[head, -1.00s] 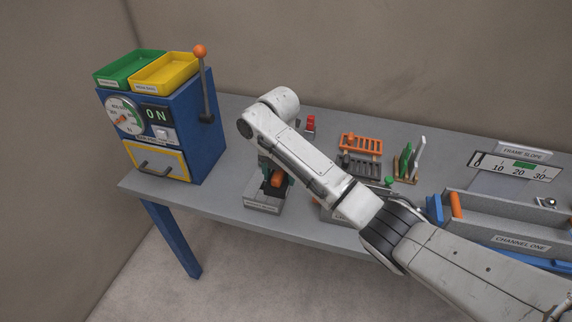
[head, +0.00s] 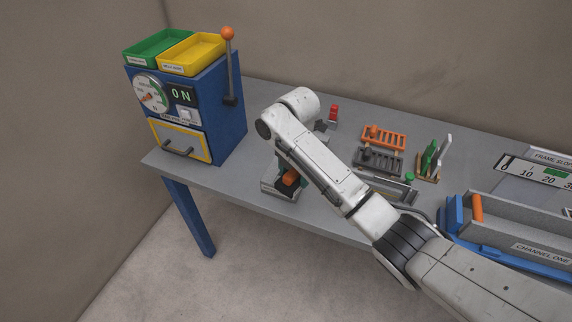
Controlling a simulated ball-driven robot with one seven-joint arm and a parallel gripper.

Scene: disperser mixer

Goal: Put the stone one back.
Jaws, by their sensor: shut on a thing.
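My gripper (head: 286,173) points down over a small grey box (head: 271,195) with a pale label, near the table's front edge. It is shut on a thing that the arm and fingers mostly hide. A short orange cylinder (head: 291,178) shows at the gripper, just above the box; I cannot tell whether it is the held thing or whether it touches the box. I cannot pick out which thing is the stone one.
The blue machine (head: 222,122) with green and yellow trays stands left. Behind and right of the arm are a red piece (head: 333,112), an orange rack (head: 384,138), a grey rack (head: 379,161) and upright green and white pieces (head: 433,160). The channel (head: 520,235) lies right.

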